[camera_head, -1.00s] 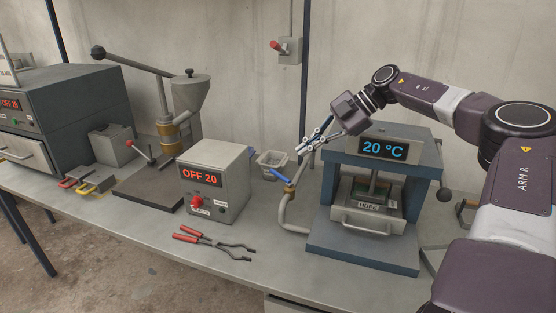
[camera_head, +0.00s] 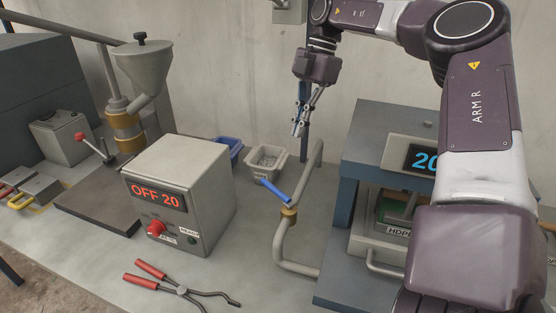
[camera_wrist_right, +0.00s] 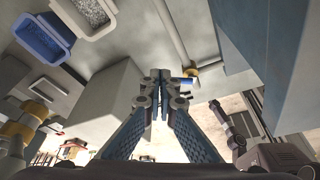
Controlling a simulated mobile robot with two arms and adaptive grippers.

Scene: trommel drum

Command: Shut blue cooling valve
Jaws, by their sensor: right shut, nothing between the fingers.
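The blue valve handle (camera_head: 273,190) sits on a brass valve body (camera_head: 289,214) in a grey pipe (camera_head: 281,246) beside the press. In the head view the handle slants from upper left down to the brass body. My right gripper (camera_head: 298,131) points down above and behind the handle, shut and empty, apart from it. In the right wrist view the shut fingers (camera_wrist_right: 159,78) show in the middle, with the blue handle (camera_wrist_right: 187,81) and brass body (camera_wrist_right: 192,70) just beyond and to the right. My left gripper is not in view.
The press (camera_head: 372,140) with its temperature display stands right of the pipe. A grey control box (camera_head: 215,190) reading OFF 20 stands to the left. A grey bin (camera_head: 285,166) and a blue bin (camera_head: 235,143) are behind. Red-handled tongs (camera_head: 160,279) lie in front.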

